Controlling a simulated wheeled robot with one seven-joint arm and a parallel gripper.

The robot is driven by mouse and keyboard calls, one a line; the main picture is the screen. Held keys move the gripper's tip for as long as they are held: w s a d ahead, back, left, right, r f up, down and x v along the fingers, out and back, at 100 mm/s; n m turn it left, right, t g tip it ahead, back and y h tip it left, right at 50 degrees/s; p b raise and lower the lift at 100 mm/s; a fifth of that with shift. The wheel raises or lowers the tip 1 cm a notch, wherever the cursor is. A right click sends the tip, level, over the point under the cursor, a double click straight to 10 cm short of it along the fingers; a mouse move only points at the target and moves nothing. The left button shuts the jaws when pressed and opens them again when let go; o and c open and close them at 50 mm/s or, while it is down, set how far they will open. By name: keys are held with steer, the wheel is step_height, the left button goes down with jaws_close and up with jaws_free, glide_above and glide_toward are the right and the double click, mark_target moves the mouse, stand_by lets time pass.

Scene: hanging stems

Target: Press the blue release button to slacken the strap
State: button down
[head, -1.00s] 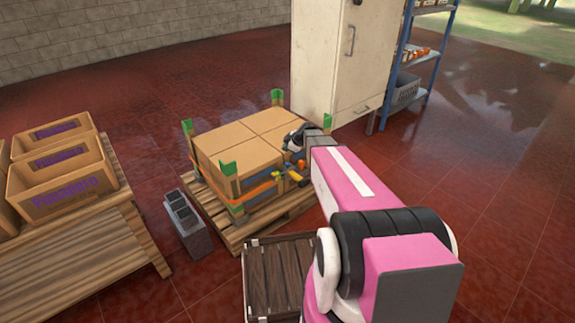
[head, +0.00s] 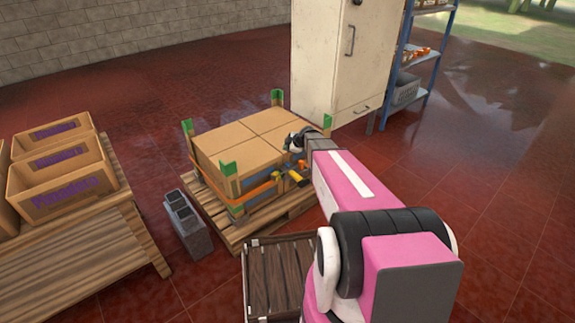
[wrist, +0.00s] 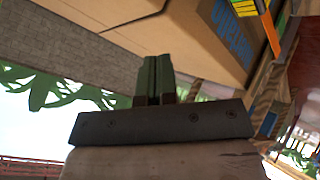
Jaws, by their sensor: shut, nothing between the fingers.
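Cardboard boxes (head: 240,150) are stacked on a wooden pallet (head: 232,236). An orange strap (head: 262,189) runs around them, with yellow fittings (head: 275,179) on the front right side. My gripper (head: 292,163) is close to this side of the load, near the fittings, partly hidden by my wrist. In the wrist view my gripper's fingers (wrist: 157,62) are together and empty. The strap (wrist: 269,33) and a small blue part (wrist: 268,123) show at the right edge there, apart from the fingers. I cannot tell whether that part is the release button.
Green corner guards (head: 229,168) stand at the load's corners. A grey block (head: 184,218) is left of the pallet and a dark crate (head: 275,278) is in front. A cream cabinet (head: 330,60) stands close behind. The red floor at right is clear.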

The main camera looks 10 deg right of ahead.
steer(key=shift+f, duration=3.3)
steer(key=shift+f, duration=0.2)
steer(key=shift+f, duration=0.25)
steer(key=shift+f, duration=0.55)
stand_by(0.5)
steer(key=shift+r, duration=1)
steer(key=shift+r, duration=2.5)
